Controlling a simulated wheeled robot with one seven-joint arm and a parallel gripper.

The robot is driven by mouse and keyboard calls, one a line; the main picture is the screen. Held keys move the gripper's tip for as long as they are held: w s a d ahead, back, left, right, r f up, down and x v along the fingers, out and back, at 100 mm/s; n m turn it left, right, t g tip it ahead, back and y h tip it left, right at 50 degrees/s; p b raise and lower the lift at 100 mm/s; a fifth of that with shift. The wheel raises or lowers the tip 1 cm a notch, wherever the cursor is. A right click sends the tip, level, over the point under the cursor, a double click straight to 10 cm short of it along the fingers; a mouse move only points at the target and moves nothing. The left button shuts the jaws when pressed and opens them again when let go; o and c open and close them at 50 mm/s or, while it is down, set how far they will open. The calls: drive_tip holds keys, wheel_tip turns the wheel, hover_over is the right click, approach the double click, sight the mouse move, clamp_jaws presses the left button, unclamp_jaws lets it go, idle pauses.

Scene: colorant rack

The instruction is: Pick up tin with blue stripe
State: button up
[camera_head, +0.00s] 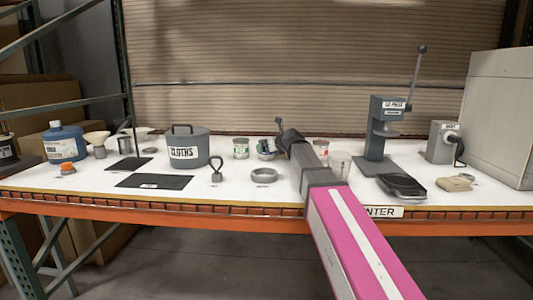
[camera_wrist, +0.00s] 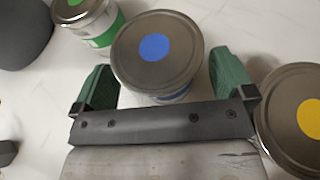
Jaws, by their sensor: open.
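The tin with the blue stripe (camera_wrist: 158,52) is seen from above in the wrist view. Its metal lid carries a blue dot, and a sliver of blue label shows below the rim. My gripper (camera_wrist: 160,82) is open, with one green finger on each side of this tin. I cannot tell whether either finger touches it. In the head view the tin (camera_head: 265,149) stands on the white table, partly hidden by my gripper (camera_head: 284,138).
A green-labelled tin (camera_wrist: 95,22) stands close on the left and a yellow-dotted tin (camera_wrist: 296,115) close on the right. A red-labelled tin (camera_head: 321,147) stands right of my arm. A grey pot (camera_head: 187,150) marked cloths and a lever press (camera_head: 385,130) stand farther out.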

drive_tip(key=shift+w+a+f, duration=0.2)
drive_tip(key=shift+w+a, duration=0.05)
drive_tip(key=shift+w, duration=0.1)
drive_tip(key=c, duration=1.3)
drive_tip(key=shift+r, duration=0.2)
drive_tip(key=shift+r, duration=1.95)
drive_tip(key=s+a+r, duration=0.4)
drive_tip(key=s+a, duration=0.1)
drive_tip(key=s+a+r, duration=0.2)
drive_tip(key=s, duration=0.1)
drive_tip(key=shift+s+a+r, duration=0.2)
drive_tip(key=shift+a+r, duration=0.15)
drive_tip(key=shift+a, duration=0.05)
